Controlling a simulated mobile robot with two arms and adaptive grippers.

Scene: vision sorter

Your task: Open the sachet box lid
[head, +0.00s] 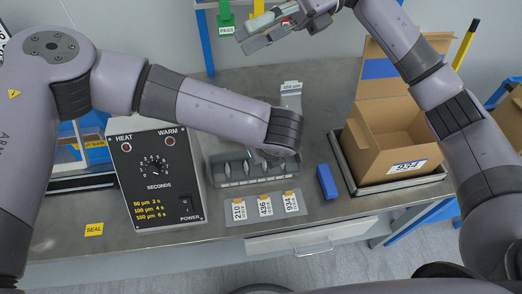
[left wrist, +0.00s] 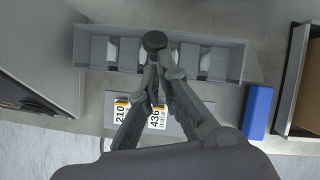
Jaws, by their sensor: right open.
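The grey sachet box (head: 248,184) sits on the bench, long and low, with several compartments holding pale sachets. It also shows in the left wrist view (left wrist: 228,62). I cannot make out its lid clearly. A dark round knob (left wrist: 155,41) shows over the middle of the box. My left gripper (left wrist: 160,76) is above the box, its fingertips close together just below the knob in the picture. I cannot tell whether they grip it. In the head view my left arm hides that gripper. My right gripper (head: 262,35) is open and empty, high at the back.
A sealer with a dial (head: 156,168) stands left of the box. Number cards (head: 265,208) and a blue block (head: 327,182) lie in front and right. A cardboard box (head: 385,150) stands at right. A "150 µm" holder (head: 291,95) is behind.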

